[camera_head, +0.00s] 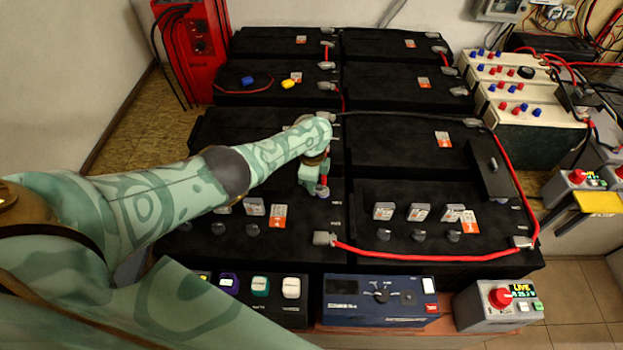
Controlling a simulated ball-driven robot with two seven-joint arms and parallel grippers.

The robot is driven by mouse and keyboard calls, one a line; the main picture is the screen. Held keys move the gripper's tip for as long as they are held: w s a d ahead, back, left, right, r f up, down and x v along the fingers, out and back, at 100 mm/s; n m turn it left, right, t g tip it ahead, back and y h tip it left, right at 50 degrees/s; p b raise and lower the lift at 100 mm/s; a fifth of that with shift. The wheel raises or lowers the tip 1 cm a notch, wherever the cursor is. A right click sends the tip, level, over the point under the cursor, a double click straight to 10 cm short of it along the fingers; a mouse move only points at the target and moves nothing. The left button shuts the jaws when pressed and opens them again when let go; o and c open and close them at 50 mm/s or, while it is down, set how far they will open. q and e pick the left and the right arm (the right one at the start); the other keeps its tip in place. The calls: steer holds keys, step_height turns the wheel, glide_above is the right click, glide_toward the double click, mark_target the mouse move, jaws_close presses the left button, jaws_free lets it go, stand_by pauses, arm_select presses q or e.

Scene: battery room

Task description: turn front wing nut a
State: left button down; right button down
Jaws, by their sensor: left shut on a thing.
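My left gripper (321,190) is over the inner edge of the front left black battery (290,245), pointing down at a terminal. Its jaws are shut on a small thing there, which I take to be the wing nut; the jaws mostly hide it. A red cable runs up behind the gripper from this spot. A grey terminal clamp (325,238) with a red cable (430,257) sits nearer the front. My right gripper is not in view.
More black batteries (400,140) fill the middle and back. Along the front edge stand a blue device (380,312) and a grey box with a red knob (500,298). A red charger (190,50) stands at the back left, beige boxes (525,128) at the right.

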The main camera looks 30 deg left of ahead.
arm_select(q)
steer(key=shift+n, duration=1)
steer(key=c, duration=1.5)
jaws_free()
steer(key=shift+r+p, duration=0.1)
steer(key=shift+p, duration=0.25)
step_height(320, 180, up, 16)
steer(key=p, duration=1.1)
